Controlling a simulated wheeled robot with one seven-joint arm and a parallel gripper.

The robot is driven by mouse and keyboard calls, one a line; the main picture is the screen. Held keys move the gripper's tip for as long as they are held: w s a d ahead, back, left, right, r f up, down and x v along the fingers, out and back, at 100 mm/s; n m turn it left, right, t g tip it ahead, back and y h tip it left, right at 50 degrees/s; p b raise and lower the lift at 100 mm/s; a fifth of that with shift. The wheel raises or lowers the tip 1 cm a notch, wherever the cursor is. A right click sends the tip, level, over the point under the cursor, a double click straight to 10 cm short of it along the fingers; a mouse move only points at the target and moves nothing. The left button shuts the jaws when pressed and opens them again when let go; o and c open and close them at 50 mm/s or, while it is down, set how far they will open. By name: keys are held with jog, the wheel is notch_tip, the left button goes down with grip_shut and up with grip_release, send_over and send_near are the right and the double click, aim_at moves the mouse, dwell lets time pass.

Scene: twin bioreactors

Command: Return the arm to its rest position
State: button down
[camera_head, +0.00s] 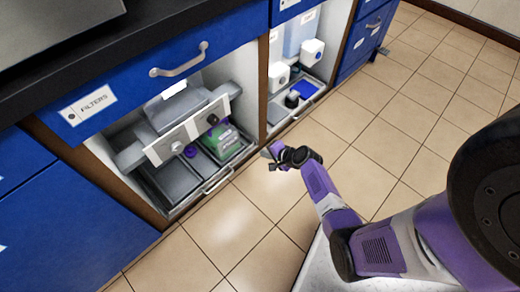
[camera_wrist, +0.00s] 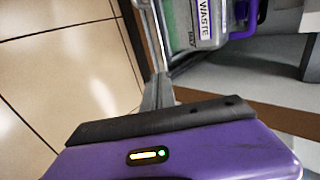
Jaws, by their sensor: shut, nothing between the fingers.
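My arm reaches from the lower right over the floor in the head view. My gripper (camera_head: 267,154) is at its end, in front of the open cabinet bay and apart from it. Its fingers are shut with nothing between them. The same side of the bay holds a green-labelled container (camera_head: 222,142) in the head view. The fingertips are small and hard to make out there.
A blue drawer marked FILTERS (camera_head: 125,88) is above the bay, under a dark counter (camera_head: 70,62). A tray with a front handle (camera_head: 218,181) holds the container. A second bay at right holds white-capped items (camera_head: 312,50). Tiled floor (camera_head: 385,125) is clear at right.

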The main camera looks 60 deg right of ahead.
jog(key=shift+s+a+r, duration=0.15)
jog(key=shift+s+r, duration=0.3)
jog(key=shift+r, duration=0.05)
